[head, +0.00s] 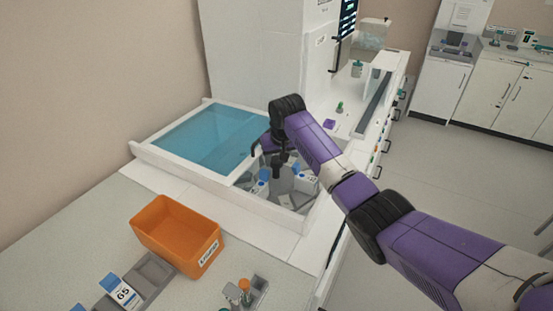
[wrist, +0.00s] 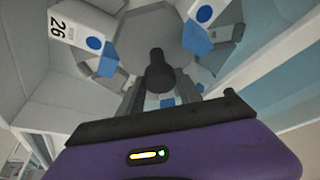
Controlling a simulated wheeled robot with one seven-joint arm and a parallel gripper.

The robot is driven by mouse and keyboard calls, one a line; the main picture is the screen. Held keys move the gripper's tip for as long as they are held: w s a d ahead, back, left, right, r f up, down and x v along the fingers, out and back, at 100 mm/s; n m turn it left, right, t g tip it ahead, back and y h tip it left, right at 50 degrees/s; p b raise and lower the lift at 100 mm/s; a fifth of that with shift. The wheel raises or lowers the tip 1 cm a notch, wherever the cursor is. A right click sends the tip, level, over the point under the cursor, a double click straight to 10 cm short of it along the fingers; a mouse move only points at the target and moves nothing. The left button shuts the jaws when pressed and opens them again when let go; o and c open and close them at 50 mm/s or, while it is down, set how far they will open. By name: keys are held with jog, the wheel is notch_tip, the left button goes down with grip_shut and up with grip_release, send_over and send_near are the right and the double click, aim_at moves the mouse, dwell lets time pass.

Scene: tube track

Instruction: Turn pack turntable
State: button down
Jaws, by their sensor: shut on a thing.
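The grey pack turntable (head: 286,199) sits in a white-framed well under my arm; it also shows in the wrist view (wrist: 140,28). A dark upright knob (wrist: 157,68) stands on it. My gripper (head: 277,165) reaches down over the turntable. In the wrist view, my gripper (wrist: 159,88) has its two fingers on either side of the knob, shut on it. White packs with blue parts sit around the turntable, one marked 26 (wrist: 78,34) and another at upper right (wrist: 203,14). My wrist and gripper hide part of the turntable in the head view.
A blue translucent cover (head: 208,138) lies left of the well, inside the raised white frame. An orange bin (head: 175,233) stands on the front counter, near a grey rack with a pack marked 65 (head: 122,293). A tall white cabinet (head: 262,50) rises behind. Open floor lies right.

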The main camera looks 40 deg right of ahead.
jog(key=shift+r+n+p, duration=0.1)
jog(key=shift+n+p, duration=0.2)
jog(key=shift+n, duration=0.4)
jog(key=shift+d+n+t+y, duration=0.1)
jog(key=shift+n+t+y, duration=0.2)
jog(key=shift+n+y, duration=0.85)
jog(key=shift+d+n+y+b, duration=0.1)
jog(key=shift+n+y+b, duration=0.4)
jog(key=shift+n, duration=1.75)
jog(key=shift+n+b, duration=0.3)
jog(key=shift+n, duration=0.1)
jog(key=c, duration=1.1)
grip_release()
jog(key=v, duration=0.7)
jog(key=shift+r+b, duration=0.3)
jog(key=shift+r, duration=0.1)
jog(key=shift+s, duration=0.1)
